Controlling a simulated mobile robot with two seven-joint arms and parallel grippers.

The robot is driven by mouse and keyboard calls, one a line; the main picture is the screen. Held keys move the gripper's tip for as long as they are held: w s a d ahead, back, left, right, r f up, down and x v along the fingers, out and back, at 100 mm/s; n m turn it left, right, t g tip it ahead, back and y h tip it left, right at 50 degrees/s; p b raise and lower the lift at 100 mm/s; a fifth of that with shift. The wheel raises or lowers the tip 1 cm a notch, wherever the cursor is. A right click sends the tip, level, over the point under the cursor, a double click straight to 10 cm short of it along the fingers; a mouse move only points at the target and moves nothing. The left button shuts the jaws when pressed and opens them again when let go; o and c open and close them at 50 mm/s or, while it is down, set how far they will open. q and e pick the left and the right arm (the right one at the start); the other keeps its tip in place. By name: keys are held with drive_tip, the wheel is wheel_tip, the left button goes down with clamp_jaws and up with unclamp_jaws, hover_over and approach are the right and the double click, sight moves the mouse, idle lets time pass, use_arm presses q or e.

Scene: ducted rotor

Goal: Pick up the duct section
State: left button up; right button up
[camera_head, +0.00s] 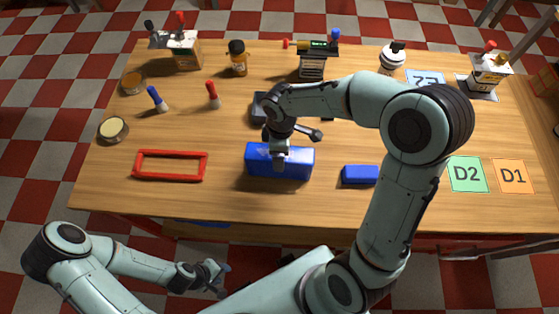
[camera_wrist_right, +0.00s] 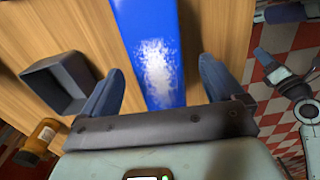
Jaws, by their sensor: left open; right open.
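A long blue block (camera_head: 301,163), which may be the duct section, lies on the wooden table at the front middle. In the right wrist view its blue top (camera_wrist_right: 150,25) has a pale speckled patch. My right gripper (camera_head: 279,160) is above the blue block, pointing down. Its open fingers (camera_wrist_right: 160,85) stand on either side of the block, with wood showing between each finger and the block. Whether the fingertips reach below its top is unclear. My left gripper (camera_head: 217,279) is open and empty, off the table's front edge.
A red rectangular frame (camera_head: 137,165) lies left of the blue block, and a smaller blue block (camera_head: 359,174) lies right. A dark open box (camera_wrist_right: 62,83) is beside the right gripper. Bottles and small devices stand along the back. Cards D2 (camera_head: 467,174) and D1 (camera_head: 513,176) lie at right.

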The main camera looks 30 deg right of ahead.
drive_tip(key=f, duration=0.5)
drive_tip(key=shift+w, duration=0.2)
drive_tip(key=c, duration=1.2)
use_arm(q)
drive_tip(key=shift+f, duration=0.1)
use_arm(e)
drive_tip(key=shift+o, duration=0.2)
drive_tip(key=shift+r, duration=0.1)
use_arm(q)
drive_tip(key=shift+w+r+p, duration=1)
drive_tip(key=shift+w+r, duration=0.3)
drive_tip(key=shift+r, duration=0.15)
use_arm(e)
wheel_tip(320, 180, up, 20)
